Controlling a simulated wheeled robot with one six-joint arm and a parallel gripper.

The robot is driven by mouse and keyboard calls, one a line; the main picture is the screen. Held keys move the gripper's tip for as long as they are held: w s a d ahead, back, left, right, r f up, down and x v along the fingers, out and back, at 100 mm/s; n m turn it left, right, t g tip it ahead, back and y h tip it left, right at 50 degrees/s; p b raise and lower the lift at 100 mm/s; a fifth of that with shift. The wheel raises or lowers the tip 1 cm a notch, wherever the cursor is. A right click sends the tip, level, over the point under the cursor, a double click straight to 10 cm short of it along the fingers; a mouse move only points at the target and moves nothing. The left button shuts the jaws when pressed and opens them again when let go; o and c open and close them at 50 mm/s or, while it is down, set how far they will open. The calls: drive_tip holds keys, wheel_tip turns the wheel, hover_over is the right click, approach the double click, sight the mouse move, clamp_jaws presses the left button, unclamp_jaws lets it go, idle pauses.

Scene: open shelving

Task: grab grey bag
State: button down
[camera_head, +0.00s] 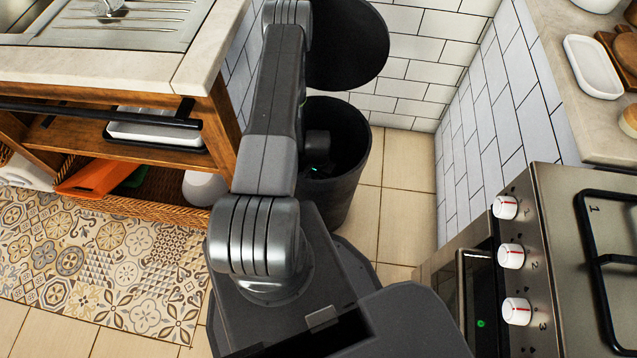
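No grey bag can be made out in this view. A dark round bin (345,205) stands open in the corner, and its dark inside is too dim to read. My arm reaches over the bin, and my gripper (318,167) is down inside its mouth, where a small green light shows. The fingers are lost in shadow and partly behind the arm, so I cannot tell whether they are open or shut or hold anything.
The bin's round lid (345,45) stands raised against the tiled wall. A wooden counter unit (215,110) with shelves is close on the left. A stove (545,260) with red-and-white knobs is on the right. Tiled floor (395,205) is clear between bin and stove.

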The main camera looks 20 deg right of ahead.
wheel_tip(320, 180, up, 10)
drive_tip(key=shift+f+p, duration=0.1)
drive_tip(key=shift+p, duration=0.7)
wheel_tip(320, 180, up, 31)
drive_tip(key=p, duration=3.1)
idle(0.4)
drive_tip(key=shift+r+b, duration=0.55)
drive_tip(key=shift+r, duration=1.55)
drive_tip(key=shift+r, duration=2)
